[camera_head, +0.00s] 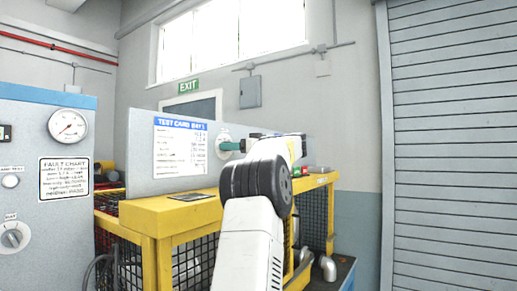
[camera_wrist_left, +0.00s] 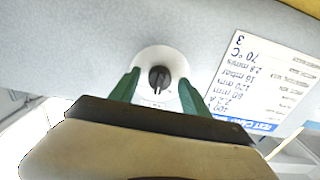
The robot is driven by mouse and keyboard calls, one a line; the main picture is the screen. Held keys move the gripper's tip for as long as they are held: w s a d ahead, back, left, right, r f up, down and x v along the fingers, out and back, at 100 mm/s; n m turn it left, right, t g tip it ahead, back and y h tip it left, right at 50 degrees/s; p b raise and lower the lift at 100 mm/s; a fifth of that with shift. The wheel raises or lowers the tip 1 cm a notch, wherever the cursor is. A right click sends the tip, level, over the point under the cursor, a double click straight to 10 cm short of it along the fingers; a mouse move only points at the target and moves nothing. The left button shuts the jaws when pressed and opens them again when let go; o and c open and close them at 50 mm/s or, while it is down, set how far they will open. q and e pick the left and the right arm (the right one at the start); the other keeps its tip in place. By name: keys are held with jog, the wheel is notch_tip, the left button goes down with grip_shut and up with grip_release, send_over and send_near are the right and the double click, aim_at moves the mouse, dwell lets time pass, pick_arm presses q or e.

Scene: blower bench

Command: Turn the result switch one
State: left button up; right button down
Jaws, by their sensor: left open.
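The result switch is a black knob (camera_wrist_left: 159,79) on a round white plate (camera_wrist_left: 166,63), set in a grey-blue panel. In the head view the plate (camera_head: 223,135) shows right of the test card, partly hidden by my left gripper. My left gripper (camera_head: 222,147) reaches the panel from the right with green fingers. In the left wrist view the open fingers stand on either side of the knob, with gaps between them and it. I cannot tell how deep the fingertips sit relative to the knob. My right gripper is out of view.
A test card (camera_head: 181,148) is on the panel beside the switch. A yellow-framed mesh guard (camera_head: 160,218) stands below it. At the left, a blue-topped cabinet has a gauge (camera_head: 67,126), a fault chart (camera_head: 64,178) and another knob (camera_head: 13,238). A roller shutter (camera_head: 450,150) is at the right.

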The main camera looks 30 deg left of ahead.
pick_arm(q)
jog(key=shift+a, duration=0.25)
grip_shut()
jog(key=shift+m, duration=4.4)
